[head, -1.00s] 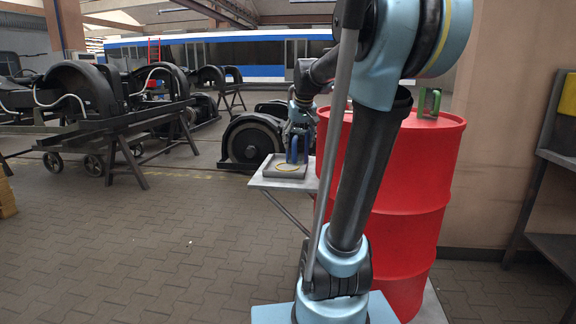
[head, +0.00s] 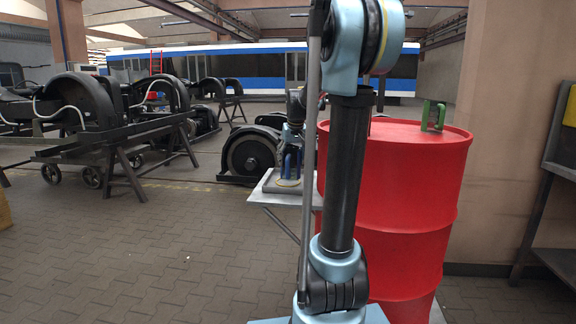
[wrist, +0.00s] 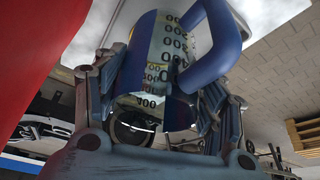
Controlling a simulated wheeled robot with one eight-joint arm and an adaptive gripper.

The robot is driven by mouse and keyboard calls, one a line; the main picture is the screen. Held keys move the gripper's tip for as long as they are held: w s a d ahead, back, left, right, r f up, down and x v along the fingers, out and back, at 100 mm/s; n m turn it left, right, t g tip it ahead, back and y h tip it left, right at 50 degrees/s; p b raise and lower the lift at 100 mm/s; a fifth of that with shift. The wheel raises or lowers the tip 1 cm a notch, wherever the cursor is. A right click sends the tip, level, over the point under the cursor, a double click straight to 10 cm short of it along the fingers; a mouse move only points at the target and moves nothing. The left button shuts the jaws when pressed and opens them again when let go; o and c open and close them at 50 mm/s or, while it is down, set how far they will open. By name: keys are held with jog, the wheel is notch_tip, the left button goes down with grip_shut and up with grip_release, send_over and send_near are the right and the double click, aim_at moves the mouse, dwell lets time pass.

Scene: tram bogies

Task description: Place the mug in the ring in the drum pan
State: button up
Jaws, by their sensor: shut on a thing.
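The mug (wrist: 165,55) has a dark blue handle and a pale band printed with numbers. It also shows as a small blue shape in the head view (head: 287,163), partly hidden by my arm. My gripper (wrist: 160,92) is shut on the mug, with a finger on each side of it. The grey drum pan (head: 268,187) sits on a light shelf beside the red drum. Part of the yellow ring (head: 288,182) shows in the pan below the mug. I cannot tell whether the mug touches the pan.
A large red drum (head: 405,190) stands right behind my arm, with a green object (head: 433,115) on top. A dark bench (head: 548,200) is at the right edge. Black wheel parts on stands (head: 90,110) fill the left. The paved floor in front is clear.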

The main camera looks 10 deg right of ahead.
jog(key=shift+w+a+f, duration=0.1)
jog(key=shift+w+f, duration=0.2)
jog(key=shift+w, duration=0.3)
jog(key=shift+w+f, duration=0.3)
jog(key=shift+w, duration=0.3)
jog(key=w+f, duration=0.2)
jog(key=shift+w+a, duration=0.1)
jog(key=shift+w, duration=0.2)
jog(key=o, duration=1.1)
jog(key=shift+f, duration=0.1)
